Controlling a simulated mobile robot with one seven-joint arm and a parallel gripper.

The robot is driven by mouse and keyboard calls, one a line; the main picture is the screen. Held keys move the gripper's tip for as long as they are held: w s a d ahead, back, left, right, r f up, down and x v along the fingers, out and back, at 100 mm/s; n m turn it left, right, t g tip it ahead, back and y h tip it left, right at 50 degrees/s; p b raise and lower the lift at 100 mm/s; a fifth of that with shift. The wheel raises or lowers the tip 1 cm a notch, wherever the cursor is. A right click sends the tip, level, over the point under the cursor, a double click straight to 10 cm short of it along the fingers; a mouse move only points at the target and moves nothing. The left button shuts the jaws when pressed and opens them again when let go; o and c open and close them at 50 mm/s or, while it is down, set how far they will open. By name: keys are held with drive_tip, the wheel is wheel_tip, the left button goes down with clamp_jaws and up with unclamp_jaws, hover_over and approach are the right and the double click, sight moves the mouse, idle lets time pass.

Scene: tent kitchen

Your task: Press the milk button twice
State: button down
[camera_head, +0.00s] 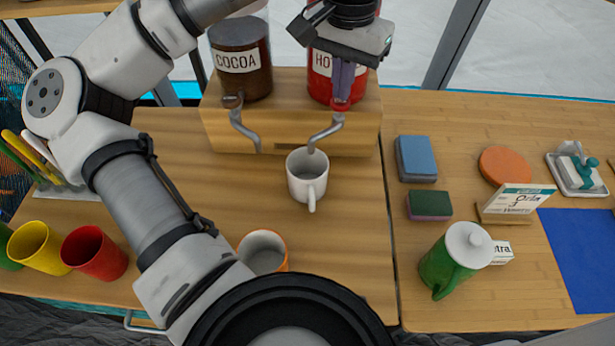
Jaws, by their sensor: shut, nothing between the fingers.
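The wooden dispenser (290,135) carries a brown jar labelled COCOA (240,60) and a red jar (319,84), whose label shows "HO" with the rest hidden behind my gripper. A grey spout with a red button (340,105) on top is under the red jar. A spout with a brown button (232,101) is under the cocoa jar. My gripper (342,97) is shut and points down at the red button, its fingertips at or just above it; I cannot tell whether they touch. A white mug (307,177) stands upright below the red-button spout.
My arm crosses the left side. Red (95,253) and yellow (36,247) cups stand at the left, an orange-and-white mug (263,252) at front. On the right table are sponges (416,158), a green pitcher (447,268), a card stand (503,214) and a blue mat (580,255).

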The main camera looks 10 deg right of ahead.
drive_tip(key=shift+f+b, duration=0.4)
drive_tip(key=shift+f, duration=0.75)
drive_tip(key=shift+r, duration=0.15)
drive_tip(key=shift+r+p, duration=1.4)
drive_tip(key=shift+p, duration=0.1)
drive_tip(key=shift+f, duration=0.2)
